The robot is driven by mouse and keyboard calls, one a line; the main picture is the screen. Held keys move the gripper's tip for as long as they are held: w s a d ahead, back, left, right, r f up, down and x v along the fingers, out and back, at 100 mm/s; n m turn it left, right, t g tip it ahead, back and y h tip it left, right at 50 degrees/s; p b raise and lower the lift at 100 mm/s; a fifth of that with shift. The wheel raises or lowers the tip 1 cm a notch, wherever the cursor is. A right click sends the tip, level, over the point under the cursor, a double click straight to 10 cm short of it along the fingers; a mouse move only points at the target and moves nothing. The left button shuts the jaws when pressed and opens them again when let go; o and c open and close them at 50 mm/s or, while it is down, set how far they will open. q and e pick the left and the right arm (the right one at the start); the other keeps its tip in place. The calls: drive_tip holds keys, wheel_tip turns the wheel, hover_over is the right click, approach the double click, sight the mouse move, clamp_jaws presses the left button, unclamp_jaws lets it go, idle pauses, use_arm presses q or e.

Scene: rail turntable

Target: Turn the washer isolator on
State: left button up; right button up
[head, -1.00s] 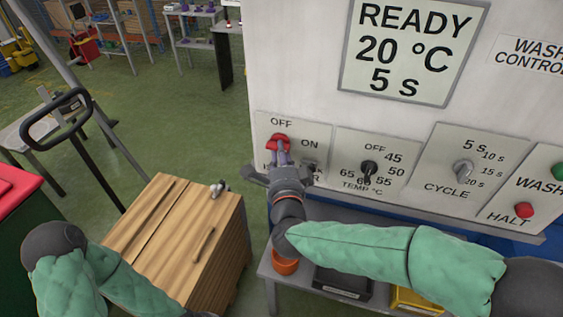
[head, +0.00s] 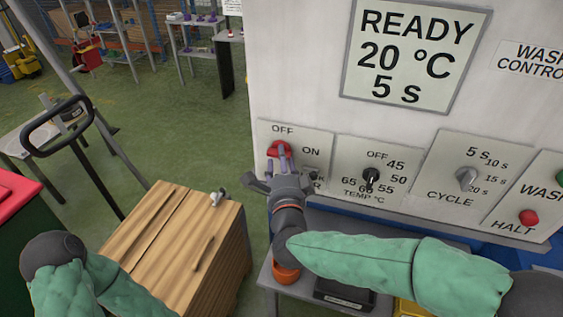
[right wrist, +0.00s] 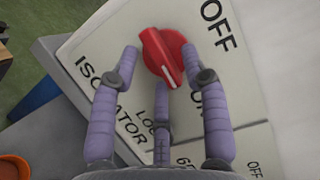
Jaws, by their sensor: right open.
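The washer isolator is a red knob (head: 280,148) on a white plate with OFF above it and ON to its right. In the right wrist view the knob (right wrist: 163,55) shows a white mark at its lower end, pointing away from OFF and roughly along the ON side. My right gripper (head: 281,160) is open in front of the knob. Its purple fingers (right wrist: 160,62) stand on both sides of the knob and below it; I cannot tell whether any touches. One finger partly covers ON. My left arm shows at lower left, but its gripper is out of view.
The TEMP dial (head: 371,176), CYCLE dial (head: 467,179) and red HALT button (head: 528,218) are to the right. The display (head: 416,52) reads READY, 20 °C, 5 s. A wooden box (head: 180,235) stands left; an orange container (head: 286,272) is below my right arm.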

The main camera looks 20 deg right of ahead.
drive_tip(key=s+a, duration=0.2)
drive_tip(key=s, duration=0.9)
drive_tip(key=shift+s+a, duration=0.15)
drive_tip(key=shift+s, duration=0.25)
